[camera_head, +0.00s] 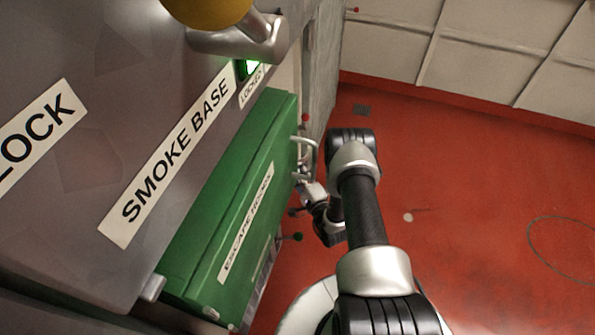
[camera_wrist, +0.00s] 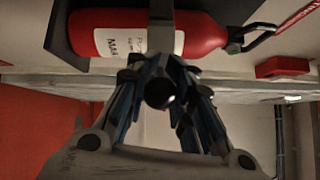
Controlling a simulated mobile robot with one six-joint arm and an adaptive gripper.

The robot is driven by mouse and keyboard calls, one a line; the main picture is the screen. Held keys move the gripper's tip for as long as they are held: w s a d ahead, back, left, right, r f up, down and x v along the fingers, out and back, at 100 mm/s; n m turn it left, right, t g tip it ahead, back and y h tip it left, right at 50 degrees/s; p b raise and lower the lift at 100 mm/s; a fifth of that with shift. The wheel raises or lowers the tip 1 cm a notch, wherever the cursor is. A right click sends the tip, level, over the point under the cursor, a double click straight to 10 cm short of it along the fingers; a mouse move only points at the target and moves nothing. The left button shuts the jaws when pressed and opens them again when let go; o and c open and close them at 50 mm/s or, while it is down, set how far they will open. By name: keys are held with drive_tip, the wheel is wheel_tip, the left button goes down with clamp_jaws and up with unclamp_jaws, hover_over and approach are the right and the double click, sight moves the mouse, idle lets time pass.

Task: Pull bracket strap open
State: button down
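The grey bracket strap (camera_wrist: 161,28) crosses the red fire extinguisher (camera_wrist: 205,34) in the wrist view. The extinguisher lies sideways in the picture, with a white label and a dark backing behind it. My gripper (camera_wrist: 158,66) is at the strap's near end. Its two fingers lean in close on either side of the strap and look shut on it; the exact contact is dark. A dark round knob (camera_wrist: 160,93) shows between the fingers. In the head view my gripper (camera_head: 304,181) is beside the green box, and the extinguisher and strap are hidden there.
The green escape hoods box (camera_head: 230,205) is on the wall left of my arm, below a grey panel (camera_head: 130,150) labelled smoke base. A metal handle (camera_head: 309,147) juts out near my gripper. The red floor (camera_head: 470,200) to the right is open.

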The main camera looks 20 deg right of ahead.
drive_tip(key=c, duration=1.3)
unclamp_jaws()
drive_tip(key=shift+c, duration=0.2)
drive_tip(key=shift+s, duration=0.1)
drive_tip(key=s, duration=1.1)
drive_tip(key=shift+s, duration=0.4)
drive_tip(key=shift+c, duration=0.3)
